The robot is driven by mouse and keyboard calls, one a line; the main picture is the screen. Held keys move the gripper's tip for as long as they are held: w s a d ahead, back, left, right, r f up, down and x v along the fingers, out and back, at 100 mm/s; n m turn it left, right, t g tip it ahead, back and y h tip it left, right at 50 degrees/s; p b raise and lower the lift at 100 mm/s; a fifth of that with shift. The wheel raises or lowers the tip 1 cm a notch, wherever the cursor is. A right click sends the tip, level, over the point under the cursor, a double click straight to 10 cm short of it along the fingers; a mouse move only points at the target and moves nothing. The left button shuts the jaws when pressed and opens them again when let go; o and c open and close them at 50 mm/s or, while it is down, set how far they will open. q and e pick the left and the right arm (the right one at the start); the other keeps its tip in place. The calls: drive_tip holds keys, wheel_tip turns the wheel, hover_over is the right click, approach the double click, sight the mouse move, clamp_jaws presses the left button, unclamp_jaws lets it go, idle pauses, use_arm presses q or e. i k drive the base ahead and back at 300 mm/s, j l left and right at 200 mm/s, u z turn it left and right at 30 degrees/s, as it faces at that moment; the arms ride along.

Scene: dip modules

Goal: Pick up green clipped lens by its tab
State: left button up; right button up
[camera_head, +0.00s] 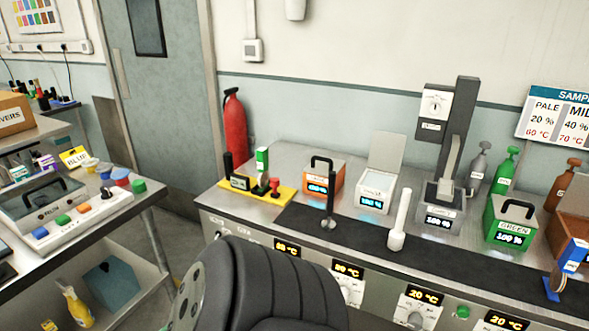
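A small upright green tab (262,158) with a pale patch stands on a yellow tray (240,199) at the left end of the right-hand counter. It looks like the green clipped lens, but the lens part is too small to make out. A dark upright piece and a red piece (275,187) stand on the same tray, beside it. Neither of my grippers is in view, so nothing is seen near the green tab.
An orange box (321,183) stands right of the tray. A white lidded unit (375,190), a green box (510,221) and a blue-tabbed clip (574,254) stand farther right. A dark ribbed shape covers the bottom centre. A gap separates the two benches.

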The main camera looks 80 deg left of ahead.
sight(263, 167)
drive_tip(key=j+u, duration=0.15)
drive_tip(key=u, duration=2.55)
drive_tip(key=j+z, duration=1)
drive_tip(key=k+j+z, duration=0.15)
drive_tip(key=j+z, duration=0.35)
